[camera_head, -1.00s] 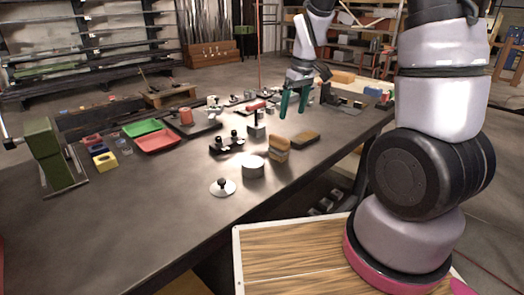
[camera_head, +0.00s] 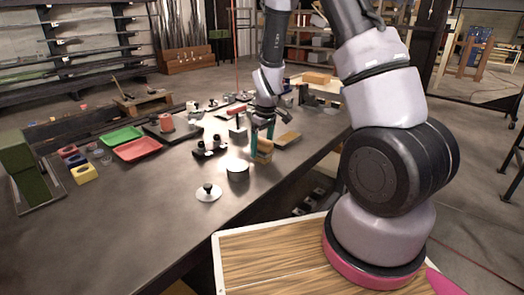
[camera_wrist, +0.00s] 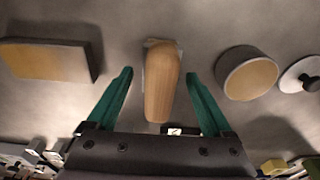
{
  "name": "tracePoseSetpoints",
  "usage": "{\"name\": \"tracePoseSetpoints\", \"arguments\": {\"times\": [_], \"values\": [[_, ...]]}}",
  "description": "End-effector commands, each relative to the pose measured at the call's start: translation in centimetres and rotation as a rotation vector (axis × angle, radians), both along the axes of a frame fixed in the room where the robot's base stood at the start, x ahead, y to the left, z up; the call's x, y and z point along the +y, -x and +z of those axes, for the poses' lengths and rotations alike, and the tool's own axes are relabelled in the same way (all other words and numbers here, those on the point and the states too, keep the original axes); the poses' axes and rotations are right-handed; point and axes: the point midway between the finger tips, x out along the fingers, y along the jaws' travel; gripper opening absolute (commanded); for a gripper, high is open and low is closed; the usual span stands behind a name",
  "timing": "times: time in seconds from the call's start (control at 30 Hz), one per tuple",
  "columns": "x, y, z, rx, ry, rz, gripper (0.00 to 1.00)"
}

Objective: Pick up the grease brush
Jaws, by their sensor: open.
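What looks like the grease brush is a piece with a rounded wooden handle over a paler grey part (camera_head: 264,156), standing on the grey table. In the wrist view the wooden handle (camera_wrist: 161,90) points toward the camera, between my fingers. My gripper (camera_head: 262,138) is open, its green fingers low at the brush. In the wrist view my gripper (camera_wrist: 160,76) has one finger on each side of the handle, with a visible gap on both sides. The lower part of the brush is mostly hidden under the handle in that view.
A tan-topped flat block (camera_wrist: 45,60) lies on one side of the brush, and a round tin (camera_wrist: 247,75) on the other. A white disc with a black knob (camera_head: 208,192) sits beyond the tin. A black fixture (camera_head: 209,147) stands left.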

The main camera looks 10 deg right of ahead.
Motion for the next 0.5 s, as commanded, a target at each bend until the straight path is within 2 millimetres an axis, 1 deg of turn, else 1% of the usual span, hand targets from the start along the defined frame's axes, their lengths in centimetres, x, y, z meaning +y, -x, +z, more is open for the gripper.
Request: {"name": "tracePoseSetpoints", "arguments": {"times": [0.03,0.1,0.37,0.4,0.47,0.5], "values": [[-0.02,-0.01,-0.7,0.002,0.0,-0.001,0.85],[0.02,-0.08,-1.17,0.001,0.001,0.0,0.85],[0.06,-0.13,-1.37,-0.001,0.0,-0.001,0.85],[0.06,-0.13,-1.37,-0.001,0.0,-0.001,0.7],[0.06,-0.12,-1.36,-0.001,-0.001,-0.001,0.47],[0.06,-0.12,-1.36,-0.001,-0.001,-0.001,0.31]]}}
